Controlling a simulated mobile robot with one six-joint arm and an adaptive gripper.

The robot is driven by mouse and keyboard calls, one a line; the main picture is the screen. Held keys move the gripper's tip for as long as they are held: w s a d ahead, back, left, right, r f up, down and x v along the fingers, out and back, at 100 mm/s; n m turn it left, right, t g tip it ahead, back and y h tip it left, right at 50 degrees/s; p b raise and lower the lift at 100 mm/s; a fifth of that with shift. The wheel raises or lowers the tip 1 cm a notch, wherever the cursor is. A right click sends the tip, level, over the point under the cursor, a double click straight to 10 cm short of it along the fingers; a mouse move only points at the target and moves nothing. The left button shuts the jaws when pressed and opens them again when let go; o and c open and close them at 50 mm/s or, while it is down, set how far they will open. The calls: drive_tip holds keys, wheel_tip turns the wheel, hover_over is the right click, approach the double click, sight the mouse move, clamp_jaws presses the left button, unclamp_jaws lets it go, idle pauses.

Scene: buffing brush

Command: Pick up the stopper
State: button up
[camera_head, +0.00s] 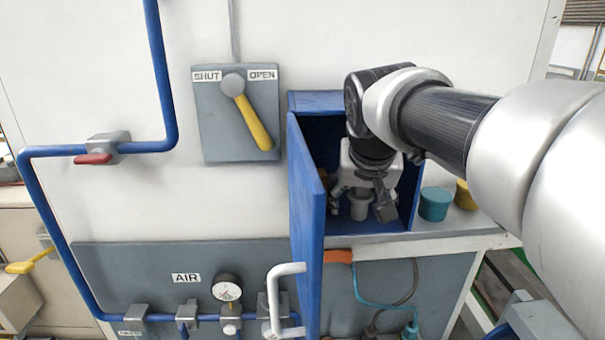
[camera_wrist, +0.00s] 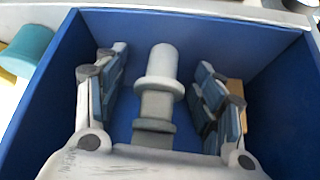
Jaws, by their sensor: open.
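A pale grey flanged piece that looks like the stopper (camera_head: 360,206) stands inside the blue cabinet (camera_head: 308,101). In the wrist view the stopper (camera_wrist: 158,82) shows a rounded end, a wide collar and a narrower neck. My gripper (camera_head: 361,194) reaches into the cabinet from above. In the wrist view my gripper (camera_wrist: 160,78) is open, with one finger on each side of the stopper and visible gaps to both. The lower part of the stopper is partly hidden by my gripper in the head view.
The cabinet's blue door (camera_head: 307,235) stands open toward the camera, with a white handle (camera_head: 274,300). Cabinet walls rise close around my gripper. An orange-brown block (camera_wrist: 235,92) lies beside the right finger. A teal pot (camera_head: 434,204) and yellow pot (camera_head: 464,196) stand outside, right.

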drive_tip(key=shift+c, duration=0.4)
drive_tip(key=c, duration=1.2)
drive_tip(key=shift+w+r, duration=0.1)
drive_tip(key=shift+r, duration=0.15)
